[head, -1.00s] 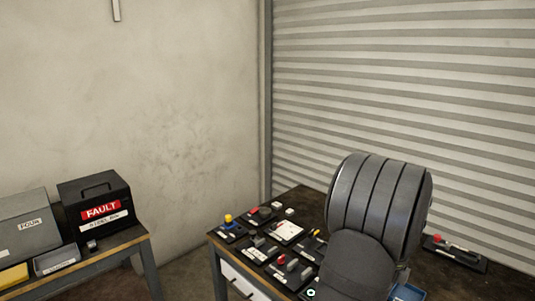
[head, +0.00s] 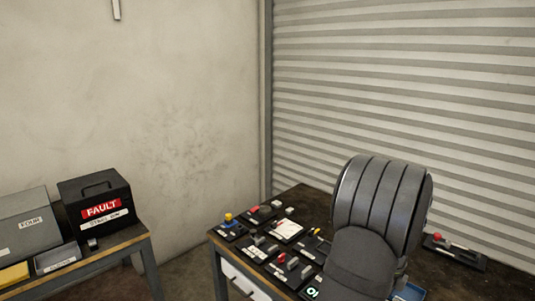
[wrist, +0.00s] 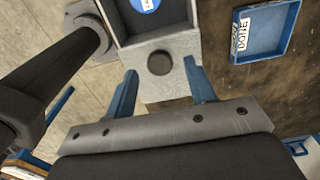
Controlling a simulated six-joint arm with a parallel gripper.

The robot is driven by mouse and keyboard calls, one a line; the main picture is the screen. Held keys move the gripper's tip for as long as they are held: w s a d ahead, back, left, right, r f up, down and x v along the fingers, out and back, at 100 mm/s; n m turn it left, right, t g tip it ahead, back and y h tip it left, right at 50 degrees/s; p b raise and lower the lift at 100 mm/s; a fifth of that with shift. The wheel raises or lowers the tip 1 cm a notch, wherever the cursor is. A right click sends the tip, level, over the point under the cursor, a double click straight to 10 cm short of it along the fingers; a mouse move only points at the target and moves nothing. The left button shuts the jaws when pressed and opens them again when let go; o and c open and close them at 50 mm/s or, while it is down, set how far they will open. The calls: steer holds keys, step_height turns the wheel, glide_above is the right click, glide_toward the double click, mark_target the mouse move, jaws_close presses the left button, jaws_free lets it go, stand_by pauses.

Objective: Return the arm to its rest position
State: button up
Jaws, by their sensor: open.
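My gripper (wrist: 160,88) shows in the wrist view with its two blue fingers apart and nothing between them. Beyond the fingers is a grey surface with a dark round knob (wrist: 160,62), next to a dark square tray with a blue round label (wrist: 145,5). I cannot tell how far the fingers are from the knob. In the head view my own dark arm stands over the right-hand workbench (head: 300,200), and the gripper itself is hidden there.
Several black plates with small parts (head: 285,230) lie on the workbench. Another plate with a red part (head: 455,249) is at its right. A blue tray marked DONE (wrist: 262,30) shows in the wrist view. A FAULT box (head: 98,205) stands on the left table (head: 95,256).

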step_height(320, 180, up, 15)
step_height(320, 180, down, 17)
steer(key=shift+r, duration=0.1)
steer(key=w+a, duration=0.7)
step_height(320, 180, up, 17)
steer(key=w+a+f+n, duration=0.1)
steer(key=w+f+n, duration=0.4)
steer(key=f, duration=0.5)
steer(key=shift+w+a+f+n, duration=0.25)
steer(key=shift+w+a+n, duration=0.1)
steer(key=shift+n, duration=0.45)
steer(key=shift+d+r, duration=0.1)
steer(key=s+d+r+m, duration=0.1)
steer(key=s+r+m, duration=0.45)
steer(key=r, duration=0.45)
step_height(320, 180, down, 9)
steer(key=m, duration=0.1)
steer(key=shift+w+r, duration=0.15)
steer(key=shift+r, duration=0.05)
